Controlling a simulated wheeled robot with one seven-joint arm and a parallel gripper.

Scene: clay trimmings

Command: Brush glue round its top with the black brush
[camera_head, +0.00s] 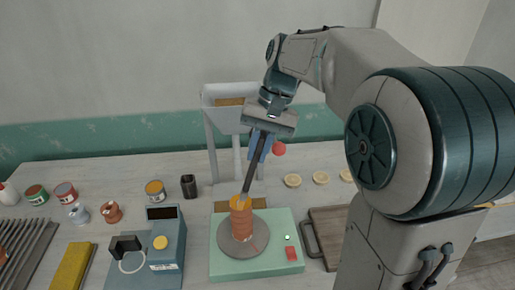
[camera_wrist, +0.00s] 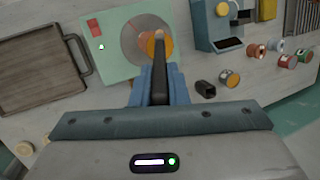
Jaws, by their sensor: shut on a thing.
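My gripper (camera_head: 259,145) is shut on the black brush (camera_head: 252,172), which points down from the blue fingers. In the wrist view the brush (camera_wrist: 160,68) runs away from the fingers (camera_wrist: 158,88). An orange clay cylinder (camera_head: 241,222) stands upright on the grey round wheel (camera_head: 263,243) of a pale green machine (camera_head: 226,262). The brush's lower end is at the cylinder's yellowish top in the head view. In the wrist view the brush partly hides the cylinder (camera_wrist: 152,46). I cannot tell whether the tip touches the rim.
A blue-grey device with a display (camera_head: 165,250) stands left of the machine. A wooden board with a handle (camera_head: 329,228) lies right. Small jars, a dark cup (camera_head: 188,186) and round pale discs (camera_head: 321,178) stand behind.

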